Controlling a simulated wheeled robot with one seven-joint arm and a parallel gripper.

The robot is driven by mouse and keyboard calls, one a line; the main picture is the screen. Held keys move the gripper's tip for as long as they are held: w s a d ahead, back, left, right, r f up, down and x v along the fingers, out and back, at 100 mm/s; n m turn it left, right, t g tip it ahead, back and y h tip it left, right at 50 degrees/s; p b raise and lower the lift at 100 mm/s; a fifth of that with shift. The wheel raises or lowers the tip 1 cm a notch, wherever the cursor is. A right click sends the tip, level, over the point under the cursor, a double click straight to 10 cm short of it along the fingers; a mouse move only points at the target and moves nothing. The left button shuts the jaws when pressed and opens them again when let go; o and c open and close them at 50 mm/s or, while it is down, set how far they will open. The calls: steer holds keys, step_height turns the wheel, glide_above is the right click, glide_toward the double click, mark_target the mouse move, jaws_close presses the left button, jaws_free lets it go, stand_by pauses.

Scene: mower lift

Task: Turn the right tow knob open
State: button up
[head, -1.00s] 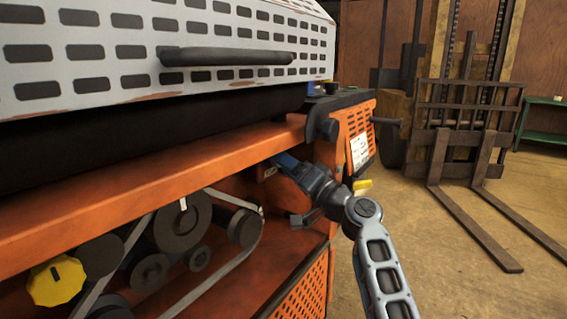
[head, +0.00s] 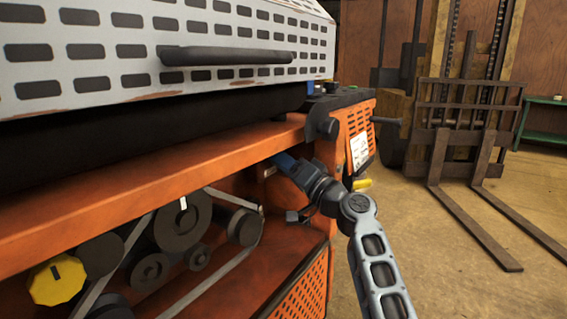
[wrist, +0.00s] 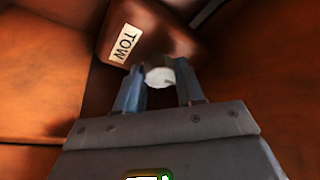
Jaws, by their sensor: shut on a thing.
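The right tow knob (wrist: 160,77) is a small pale grey, round-ended piece below a dark reddish-brown block with a white "TOW" label (wrist: 124,43) in the wrist view. My gripper (wrist: 161,84) has one blue-grey finger on each side of the knob and is shut on it. In the head view my gripper (head: 281,160) reaches under the orange beam at the right end of the machine's open bay. The knob is hidden there by the beam and the gripper.
The orange beam (head: 150,182) runs just above my gripper. Belt pulleys (head: 180,220) and a yellow knob (head: 57,281) are in the bay to the left. A vented orange side panel (head: 358,125) stands at the right. A forklift (head: 465,110) stands behind, with open floor before it.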

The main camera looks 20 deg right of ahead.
steer(key=n+b, duration=0.1)
steer(key=b, duration=0.1)
steer(key=n+b, duration=0.1)
steer(key=b, duration=0.2)
steer(key=shift+f+y, duration=0.3)
steer(key=shift+y, duration=0.1)
steer(key=n+y+b, duration=0.1)
steer(key=n+b, duration=0.1)
steer(key=b, duration=0.4)
steer(key=shift+d, duration=0.1)
steer(key=shift+r+n+g+y+b, duration=0.15)
steer(key=shift+n+g+y+b, duration=0.25)
steer(key=shift+n+b, duration=0.65)
steer(key=shift+r, duration=0.1)
steer(key=o, duration=1)
steer(key=shift+o, duration=0.2)
